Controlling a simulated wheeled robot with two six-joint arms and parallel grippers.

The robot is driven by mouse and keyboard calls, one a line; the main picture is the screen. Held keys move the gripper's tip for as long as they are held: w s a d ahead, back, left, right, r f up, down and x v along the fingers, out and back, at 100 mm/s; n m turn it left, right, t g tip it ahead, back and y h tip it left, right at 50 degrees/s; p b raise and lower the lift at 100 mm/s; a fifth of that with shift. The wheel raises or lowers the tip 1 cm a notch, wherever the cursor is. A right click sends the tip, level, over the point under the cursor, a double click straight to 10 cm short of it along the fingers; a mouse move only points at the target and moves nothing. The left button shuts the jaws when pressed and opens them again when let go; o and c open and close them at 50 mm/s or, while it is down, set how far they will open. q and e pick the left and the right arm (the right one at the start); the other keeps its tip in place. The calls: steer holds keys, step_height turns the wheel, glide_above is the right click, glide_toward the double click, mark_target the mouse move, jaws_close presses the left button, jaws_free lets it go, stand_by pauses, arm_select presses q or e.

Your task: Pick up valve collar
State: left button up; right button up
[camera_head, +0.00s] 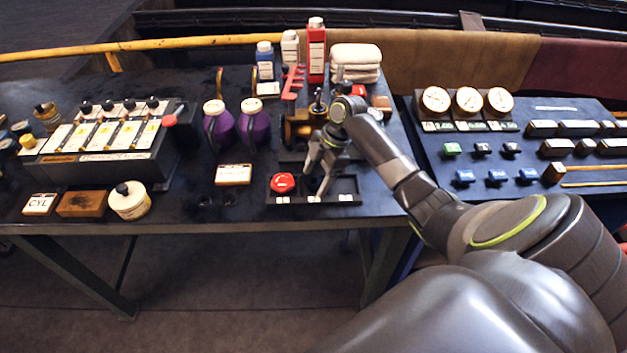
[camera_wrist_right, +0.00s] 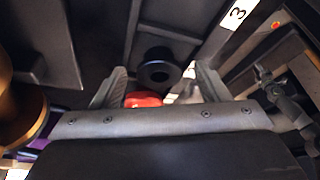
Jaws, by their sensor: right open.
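A black round collar with a centre hole (camera_wrist_right: 159,72), which looks like the valve collar, sits in a dark tray. In the right wrist view it lies ahead of and between the two fingers of my right gripper (camera_wrist_right: 158,88). The fingers are apart and empty. In the head view my right gripper (camera_head: 319,174) points down over the tray (camera_head: 348,198), and the collar cannot be made out there. A red round part (camera_head: 283,183) sits at the tray's left end. My left gripper is not in view.
A brass valve assembly (camera_head: 297,128) stands behind the tray. Two purple jugs (camera_head: 217,127) and a small sign (camera_head: 233,174) are to the left. A gauge panel (camera_head: 500,150) is to the right.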

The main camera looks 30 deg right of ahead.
steer(key=c, duration=1.2)
